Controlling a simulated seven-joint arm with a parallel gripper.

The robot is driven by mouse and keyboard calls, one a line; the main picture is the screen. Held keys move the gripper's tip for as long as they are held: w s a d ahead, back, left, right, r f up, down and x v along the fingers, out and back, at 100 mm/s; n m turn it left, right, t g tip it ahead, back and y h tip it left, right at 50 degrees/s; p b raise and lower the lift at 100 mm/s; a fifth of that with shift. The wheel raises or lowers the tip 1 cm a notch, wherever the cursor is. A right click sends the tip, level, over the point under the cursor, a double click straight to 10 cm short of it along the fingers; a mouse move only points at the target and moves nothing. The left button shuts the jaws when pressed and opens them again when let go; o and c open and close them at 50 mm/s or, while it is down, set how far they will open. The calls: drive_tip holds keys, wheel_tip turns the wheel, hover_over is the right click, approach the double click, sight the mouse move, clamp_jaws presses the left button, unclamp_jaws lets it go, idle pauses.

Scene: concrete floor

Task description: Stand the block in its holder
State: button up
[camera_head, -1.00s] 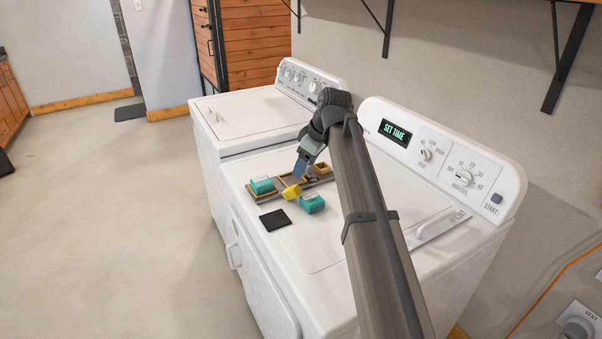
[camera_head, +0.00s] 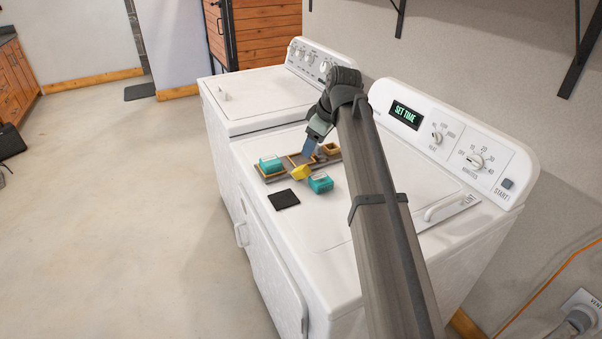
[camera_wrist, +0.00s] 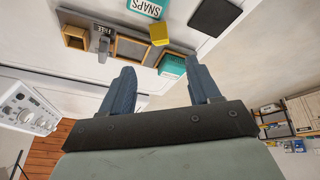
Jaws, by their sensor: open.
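A yellow block (camera_head: 301,173) sits tilted by the front edge of a wooden compartment tray (camera_head: 272,178) on the white machine's lid. In the wrist view the yellow block (camera_wrist: 159,35) lies between two teal boxes. One teal box (camera_head: 270,164) is in the tray's left end; the other (camera_head: 320,183), marked SNAPS (camera_wrist: 148,8) in the wrist view, lies on the lid in front. My gripper (camera_head: 308,151) is above the tray, behind the yellow block. In the wrist view my gripper (camera_wrist: 163,84) has its blue fingers apart with nothing between them. Which part is the holder, I cannot tell.
A black square (camera_head: 283,199) lies flat on the lid at front left. A small grey object (camera_wrist: 103,45) stands in the tray beside an open wooden bin (camera_wrist: 75,37). The control panel (camera_head: 455,140) rises behind. The lid's front right is clear.

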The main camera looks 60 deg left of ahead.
sight(301, 168)
drive_tip(key=x, duration=1.3)
drive_tip(key=shift+s+a, duration=0.15)
drive_tip(key=shift+c, duration=0.4)
